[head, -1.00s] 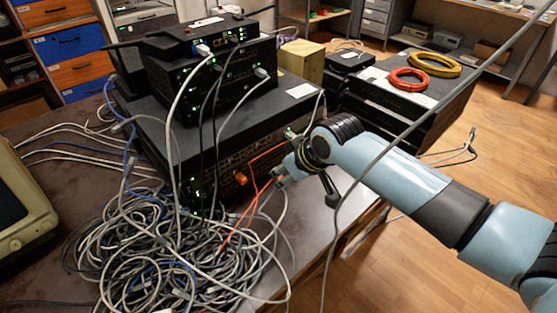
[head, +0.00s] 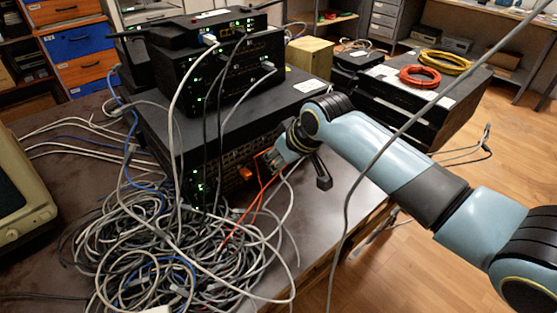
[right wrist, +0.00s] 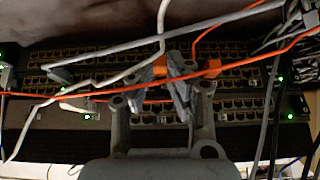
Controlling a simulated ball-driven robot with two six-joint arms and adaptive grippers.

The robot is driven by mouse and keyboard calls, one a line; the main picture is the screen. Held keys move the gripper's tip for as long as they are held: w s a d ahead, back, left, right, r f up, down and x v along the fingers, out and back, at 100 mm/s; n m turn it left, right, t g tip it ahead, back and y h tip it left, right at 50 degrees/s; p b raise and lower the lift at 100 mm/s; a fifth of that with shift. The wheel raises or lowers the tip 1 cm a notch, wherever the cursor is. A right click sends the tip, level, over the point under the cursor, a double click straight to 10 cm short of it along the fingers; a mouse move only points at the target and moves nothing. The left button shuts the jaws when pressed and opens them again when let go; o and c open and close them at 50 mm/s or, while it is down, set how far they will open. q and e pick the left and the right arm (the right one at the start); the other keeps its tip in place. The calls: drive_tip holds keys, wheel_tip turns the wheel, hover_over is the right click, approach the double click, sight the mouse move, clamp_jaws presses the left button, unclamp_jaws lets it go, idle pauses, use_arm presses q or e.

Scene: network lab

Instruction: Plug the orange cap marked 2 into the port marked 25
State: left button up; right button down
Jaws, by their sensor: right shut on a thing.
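My right gripper (head: 273,164) is close to the front of the large black switch (head: 216,175), at its right part. In the right wrist view the gripper (right wrist: 168,76) is shut on a small orange piece (right wrist: 160,67), likely the orange cap, which shows between the fingertips. Its number cannot be read. The rows of ports (right wrist: 110,62) lie behind the fingers; I cannot make out the port marked 25 or whether the piece touches a port. A second orange plug (right wrist: 213,68) is beside the fingers, and an orange plug (head: 246,173) also shows on the switch front in the head view. My left gripper is out of view.
An orange cable (right wrist: 60,97) and grey cables (right wrist: 115,50) cross near the fingers. A large cable tangle (head: 165,255) lies in front of the switch. Smaller devices (head: 225,75) are stacked on it. The table (head: 330,205) is clear at the right.

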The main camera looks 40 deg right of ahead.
drive_tip(key=shift+p, duration=0.4)
idle(0.3)
drive_tip(key=shift+w, duration=0.5)
idle(0.7)
drive_tip(key=shift+p, duration=0.55)
drive_tip(key=shift+w+a, duration=0.1)
drive_tip(key=shift+w, duration=0.2)
idle(0.8)
drive_tip(key=c, duration=1.2)
unclamp_jaws()
drive_tip(key=v, duration=1.2)
